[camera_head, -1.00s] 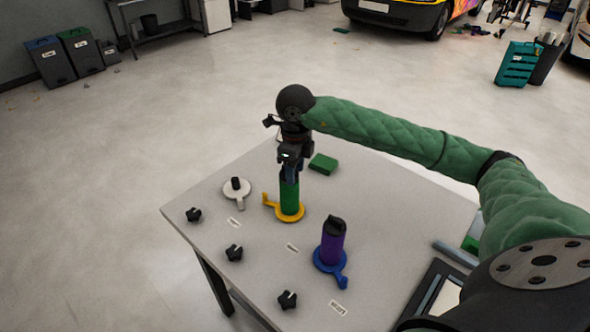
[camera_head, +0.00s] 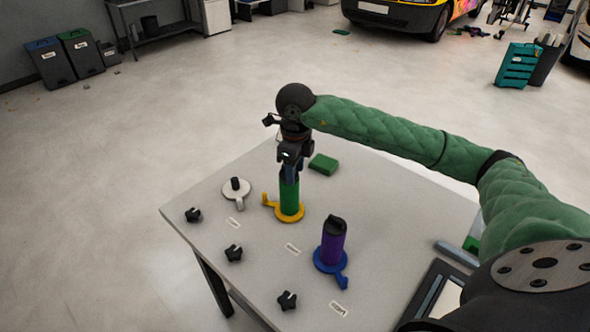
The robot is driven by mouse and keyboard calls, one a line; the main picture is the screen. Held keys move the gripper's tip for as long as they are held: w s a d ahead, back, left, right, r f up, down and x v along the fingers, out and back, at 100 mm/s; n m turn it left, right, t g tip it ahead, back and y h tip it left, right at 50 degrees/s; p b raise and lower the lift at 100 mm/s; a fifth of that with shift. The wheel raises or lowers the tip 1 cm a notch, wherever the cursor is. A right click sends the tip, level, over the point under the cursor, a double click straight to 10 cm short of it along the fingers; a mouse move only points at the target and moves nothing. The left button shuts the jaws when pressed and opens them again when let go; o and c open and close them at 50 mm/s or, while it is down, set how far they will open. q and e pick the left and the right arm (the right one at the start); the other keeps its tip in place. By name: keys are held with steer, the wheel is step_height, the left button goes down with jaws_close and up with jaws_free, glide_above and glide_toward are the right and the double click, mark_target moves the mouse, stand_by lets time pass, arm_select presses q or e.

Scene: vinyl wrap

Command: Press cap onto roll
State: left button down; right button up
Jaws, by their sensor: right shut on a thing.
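A green roll (camera_head: 289,196) stands upright on a yellow base (camera_head: 290,213) with a side arm, near the middle of the table. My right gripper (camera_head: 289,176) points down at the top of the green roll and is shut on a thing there. The fingers hide that thing, so I cannot tell its shape or whether it sits fully on the roll. A purple roll (camera_head: 332,249) stands upright on a blue base (camera_head: 331,265), with a black cap (camera_head: 335,225) on its top. My left gripper does not show.
Several black knobs (camera_head: 234,253) lie along the table's left and front side. A white base (camera_head: 236,190) with a short black post has no roll. A green block (camera_head: 323,164) lies behind the green roll. Labels lie on the grey table (camera_head: 400,215).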

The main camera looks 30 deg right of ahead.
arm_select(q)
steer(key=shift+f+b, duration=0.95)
arm_select(e)
steer(key=shift+f, duration=0.2)
stand_by(1.2)
stand_by(0.3)
steer(key=o, duration=1.5)
steer(key=shift+r, duration=0.1)
arm_select(q)
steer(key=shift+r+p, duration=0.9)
steer(key=shift+p, duration=0.05)
arm_select(e)
steer(key=shift+r, duration=3.45)
steer(key=shift+c, duration=0.4)
jaws_close()
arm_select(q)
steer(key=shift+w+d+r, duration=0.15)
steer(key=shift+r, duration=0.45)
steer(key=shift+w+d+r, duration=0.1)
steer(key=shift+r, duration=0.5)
